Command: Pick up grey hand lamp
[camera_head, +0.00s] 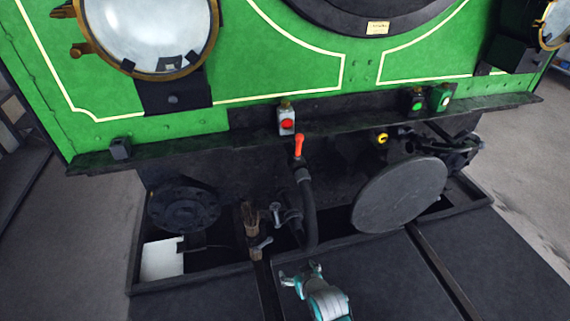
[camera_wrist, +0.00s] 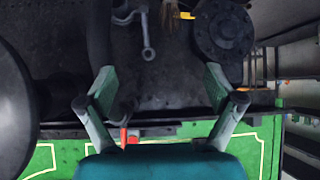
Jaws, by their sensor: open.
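A small light-grey lamp with a red lens (camera_head: 287,120), which looks like the grey hand lamp, stands upright on the dark ledge (camera_head: 215,142) across the green tram front. My gripper (camera_head: 299,271) is low in front of the tram, over the dark deck, well below and apart from the lamp. In the wrist view, which shows the tram upside down, my open gripper (camera_wrist: 160,72) has its fingers wide apart with nothing between them. Small red patches show near the ledge there, but I cannot tell whether the lamp is among them.
A red-handled hose (camera_head: 308,195) rises just below the lamp, near my gripper. A round buffer (camera_head: 400,195) juts out at right, another (camera_head: 183,205) at left. Green lamps (camera_head: 439,97) stand right on the ledge. A large headlamp (camera_head: 150,35) is above left. A white sheet (camera_head: 162,259) lies low left.

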